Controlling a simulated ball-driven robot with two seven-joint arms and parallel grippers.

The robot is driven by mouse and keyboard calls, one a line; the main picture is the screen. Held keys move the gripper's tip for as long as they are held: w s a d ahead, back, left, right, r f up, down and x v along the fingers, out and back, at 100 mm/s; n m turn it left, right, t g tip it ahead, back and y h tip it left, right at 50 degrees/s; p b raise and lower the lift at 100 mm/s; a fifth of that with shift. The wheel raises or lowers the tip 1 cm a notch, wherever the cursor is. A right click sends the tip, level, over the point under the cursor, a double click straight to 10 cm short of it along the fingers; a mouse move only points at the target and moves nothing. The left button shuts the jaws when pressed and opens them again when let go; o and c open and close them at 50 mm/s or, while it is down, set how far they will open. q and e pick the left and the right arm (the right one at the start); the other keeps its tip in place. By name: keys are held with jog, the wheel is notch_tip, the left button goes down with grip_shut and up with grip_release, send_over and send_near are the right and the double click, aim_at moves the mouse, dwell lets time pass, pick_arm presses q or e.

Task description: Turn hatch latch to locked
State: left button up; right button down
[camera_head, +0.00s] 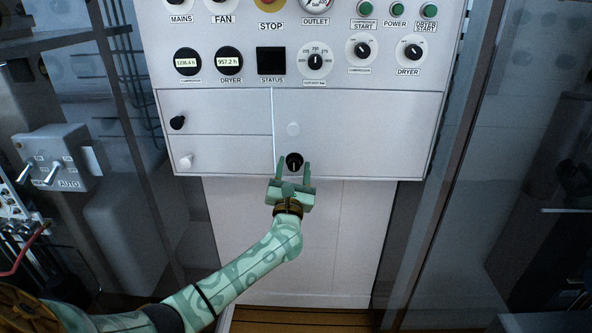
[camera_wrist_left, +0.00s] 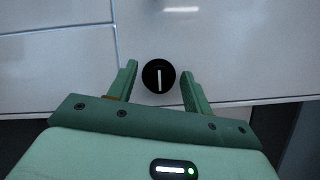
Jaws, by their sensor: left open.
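A round black latch knob (camera_head: 294,161) sits low on the large light-grey hatch (camera_head: 365,130) of the panel. In the left wrist view the latch knob (camera_wrist_left: 158,76) carries a white line that stands about upright. My left gripper (camera_head: 293,172) is open, with one finger on each side of the knob. In the left wrist view the left gripper (camera_wrist_left: 158,88) shows gaps between both fingers and the knob. I cannot tell how far the fingertips are from the panel face. My right gripper is not in view.
Left of the hatch are a black knob (camera_head: 177,122) and a white knob (camera_head: 186,161). Dials and buttons fill the upper panel. A grey switch box (camera_head: 55,160) stands at left. Space below the panel is clear.

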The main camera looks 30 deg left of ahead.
pick_arm(q)
jog(key=c, duration=1)
jog(key=shift+o, duration=0.2)
